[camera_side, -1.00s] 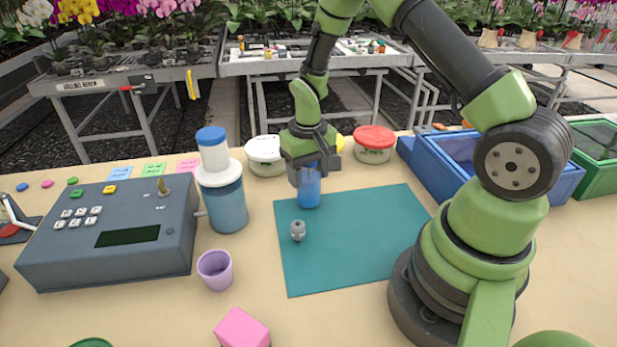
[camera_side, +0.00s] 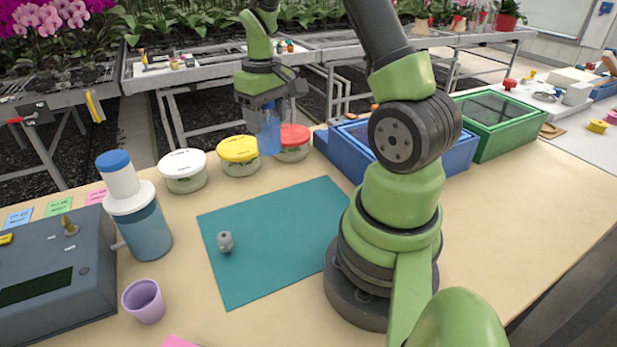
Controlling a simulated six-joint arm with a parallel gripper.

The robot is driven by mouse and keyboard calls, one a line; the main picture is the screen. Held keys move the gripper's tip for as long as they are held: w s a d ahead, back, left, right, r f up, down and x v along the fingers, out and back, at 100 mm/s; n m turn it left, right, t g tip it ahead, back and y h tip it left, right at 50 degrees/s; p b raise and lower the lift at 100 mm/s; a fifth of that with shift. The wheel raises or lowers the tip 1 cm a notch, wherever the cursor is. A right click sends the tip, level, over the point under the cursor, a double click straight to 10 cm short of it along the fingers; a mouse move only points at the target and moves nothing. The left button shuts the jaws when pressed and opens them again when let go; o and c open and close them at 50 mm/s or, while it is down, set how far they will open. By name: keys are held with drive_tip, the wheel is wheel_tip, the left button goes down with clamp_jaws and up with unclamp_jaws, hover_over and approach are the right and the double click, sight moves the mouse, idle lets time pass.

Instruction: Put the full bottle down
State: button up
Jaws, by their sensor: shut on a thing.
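A blue translucent bottle (camera_side: 268,136) is held upright in my gripper (camera_side: 267,108), which is shut on its upper part. The bottle appears raised off the table, in front of the gap between the yellow-lidded and red-lidded tubs. Its fill level cannot be made out. The teal mat (camera_side: 285,235) lies below and nearer the camera. A small grey piece (camera_side: 225,242) stands on the mat's left part.
Tubs with white (camera_side: 183,170), yellow (camera_side: 239,155) and red (camera_side: 291,142) lids stand behind the mat. A blue crate (camera_side: 455,158) and green crate (camera_side: 505,142) are right. A blue-capped dispenser (camera_side: 145,230), purple cup (camera_side: 143,301) and control box (camera_side: 45,275) are left. Most of the mat is clear.

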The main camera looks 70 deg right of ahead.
drive_tip(key=s+d, duration=0.6)
drive_tip(key=s, duration=0.1)
drive_tip(key=shift+n, duration=0.3)
drive_tip(key=shift+s+d+f, duration=0.15)
drive_tip(key=shift+f, duration=2.35)
drive_tip(key=shift+s+d+f, duration=0.15)
drive_tip(key=shift+f, duration=2.3)
drive_tip(key=o, duration=1)
drive_tip(key=shift+f, duration=0.15)
